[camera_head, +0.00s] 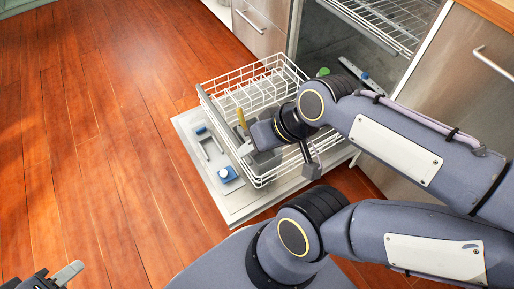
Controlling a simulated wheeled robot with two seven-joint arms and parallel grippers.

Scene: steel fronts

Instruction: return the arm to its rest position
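My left gripper (60,275) shows only in part at the bottom left corner, low over the wood floor. A pale grey finger sticks out from its dark body, and I cannot tell whether it is open or shut. My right arm comes in from the right and reaches over the pulled-out dishwasher rack (230,82). My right gripper (285,155) is over the rack's near part, mostly hidden behind its own wrist. I cannot tell its opening or whether it touches the rack.
The dishwasher door (240,208) lies open and flat under the rack. An upper rack (375,22) shows inside. A yellow item (241,117) and a green item (323,72) are at the lower rack. Steel fronts (261,25) stand behind. The floor (90,130) at left is clear.

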